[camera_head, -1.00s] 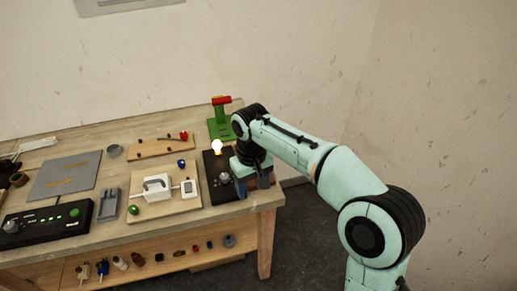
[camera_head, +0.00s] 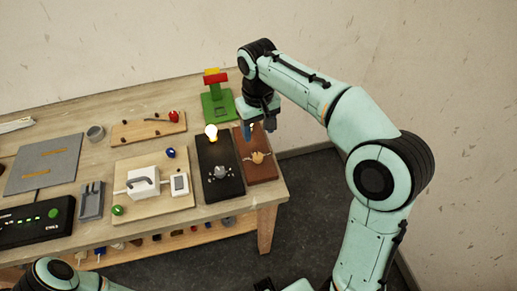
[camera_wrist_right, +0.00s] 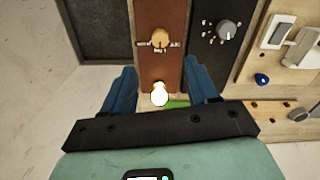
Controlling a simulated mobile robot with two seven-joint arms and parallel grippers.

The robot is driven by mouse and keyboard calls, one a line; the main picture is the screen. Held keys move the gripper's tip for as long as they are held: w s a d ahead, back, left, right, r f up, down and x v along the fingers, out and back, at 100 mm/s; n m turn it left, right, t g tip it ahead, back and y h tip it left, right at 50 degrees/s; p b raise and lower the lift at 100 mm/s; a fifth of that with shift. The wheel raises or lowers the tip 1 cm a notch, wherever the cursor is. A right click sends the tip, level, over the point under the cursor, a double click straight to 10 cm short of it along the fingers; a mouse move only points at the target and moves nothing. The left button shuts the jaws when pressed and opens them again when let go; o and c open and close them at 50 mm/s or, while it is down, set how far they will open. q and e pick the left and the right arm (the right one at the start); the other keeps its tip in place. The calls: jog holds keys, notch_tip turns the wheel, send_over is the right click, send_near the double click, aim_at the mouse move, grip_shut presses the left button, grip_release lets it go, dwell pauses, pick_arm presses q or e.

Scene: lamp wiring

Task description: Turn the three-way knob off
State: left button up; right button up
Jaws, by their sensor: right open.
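A tan knob (camera_head: 257,157) sits on a brown board (camera_head: 262,173) at the table's right end; labels flank it in the right wrist view (camera_wrist_right: 160,38). A grey knob (camera_head: 220,171) sits on the black board (camera_head: 222,188) beside it, also in the wrist view (camera_wrist_right: 228,30). I cannot tell for certain which knob is the three-way one. A pale bulb (camera_wrist_right: 159,94) shows between my fingers in the wrist view. My right gripper (camera_head: 259,127) is open and empty over the brown board's far end, apart from both knobs.
A green stand with a red top (camera_head: 217,100) stands behind the boards. A wooden board with a white block (camera_head: 143,182) lies left of the black board. The table's right edge is close to the brown board, with open floor beyond.

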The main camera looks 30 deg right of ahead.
aim_at(259, 156)
notch_tip(259, 156, down, 12)
jog(key=shift+r+b, duration=0.15)
jog(key=shift+b, duration=0.75)
pick_arm(q)
jog(key=shift+s+f, duration=0.35)
jog(key=shift+f, duration=0.25)
jog(key=shift+s+f, duration=0.3)
jog(key=shift+f, duration=0.3)
pick_arm(e)
jog(key=c, duration=1)
jog(key=shift+c, duration=0.2)
pick_arm(q)
jog(key=shift+w+r, duration=0.1)
jog(key=shift+r, duration=0.05)
pick_arm(e)
jog(key=shift+n, duration=0.3)
jog(key=n+p, duration=0.2)
jog(key=n, duration=0.3)
jog(key=shift+d, duration=0.1)
pick_arm(q)
jog(key=w+r, duration=0.1)
jog(key=w+r+p, duration=0.1)
jog(key=r, duration=0.1)
jog(key=shift+r, duration=0.2)
pick_arm(e)
jog(key=n, duration=0.5)
jog(key=shift+n, duration=0.3)
